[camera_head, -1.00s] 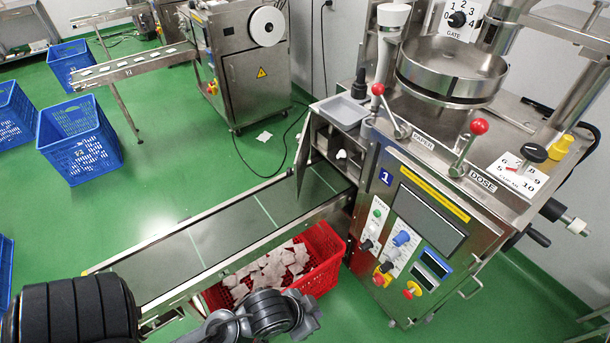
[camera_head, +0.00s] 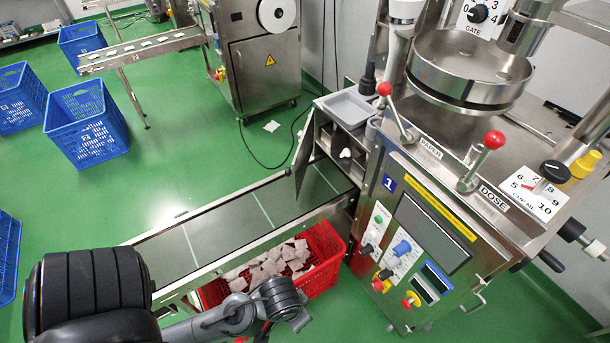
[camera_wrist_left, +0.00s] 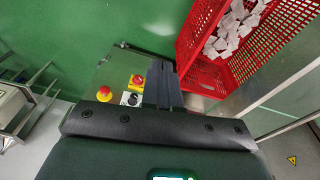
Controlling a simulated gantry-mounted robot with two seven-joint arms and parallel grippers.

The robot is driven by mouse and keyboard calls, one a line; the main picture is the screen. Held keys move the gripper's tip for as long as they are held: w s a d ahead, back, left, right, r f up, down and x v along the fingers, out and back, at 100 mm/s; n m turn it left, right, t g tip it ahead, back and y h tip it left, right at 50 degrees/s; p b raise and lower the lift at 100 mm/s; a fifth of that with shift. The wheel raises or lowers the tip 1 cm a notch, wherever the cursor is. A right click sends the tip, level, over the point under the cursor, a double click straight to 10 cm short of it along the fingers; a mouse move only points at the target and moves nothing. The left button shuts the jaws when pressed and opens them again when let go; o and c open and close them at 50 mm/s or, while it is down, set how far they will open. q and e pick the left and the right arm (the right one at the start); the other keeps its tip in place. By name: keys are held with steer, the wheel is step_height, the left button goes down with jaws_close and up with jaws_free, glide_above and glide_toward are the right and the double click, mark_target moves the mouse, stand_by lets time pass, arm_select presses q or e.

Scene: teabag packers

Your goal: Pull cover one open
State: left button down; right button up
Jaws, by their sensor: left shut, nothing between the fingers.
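Machine one, marked with a blue "1" label (camera_head: 388,183), stands right of centre in the head view. A metal flap (camera_head: 304,158) on its left side, above the inner end of the belt, stands at an angle beside an opening; I cannot tell for sure that it is cover one. My left arm comes in from the lower left, below the belt and in front of the red crate. In the left wrist view my left gripper (camera_wrist_left: 162,70) is shut and empty, its dark fingers before a panel with red knobs. My right gripper is not in view.
The belt (camera_head: 225,238) runs left from machine one, over a red crate (camera_head: 328,262) of teabags. Two levers with red knobs and a round hopper (camera_head: 470,70) top the machine. Blue crates (camera_head: 88,125) stand at the left; green floor behind the belt is largely clear.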

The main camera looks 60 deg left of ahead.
arm_select(q)
step_height(320, 180, down, 7)
steer(key=a+n+g+y+p, duration=0.1)
steer(key=a+n+g+p, duration=0.1)
steer(key=n+g+p, duration=0.1)
steer(key=w+a+r+n+g+y+p, duration=0.2)
steer(key=w+a+r+n+y+p, duration=0.15)
steer(key=w+a+p, duration=0.5)
steer(key=w+a+r+n+t+y+p, duration=0.1)
steer(key=w+a+r+p, duration=0.1)
steer(key=w+a+r, duration=0.6)
steer(key=w+a+r+n+t+y+p, duration=0.1)
steer(key=w+a+r+y+p, duration=0.1)
steer(key=w+a+r, duration=0.55)
glide_toward(298, 178)
step_height(298, 178, down, 3)
steer(key=w, duration=0.2)
steer(key=shift+s+a+f, duration=0.15)
steer(key=shift+s+a, duration=0.5)
steer(key=shift+s+a+f, duration=0.15)
steer(key=shift+s+a, duration=0.55)
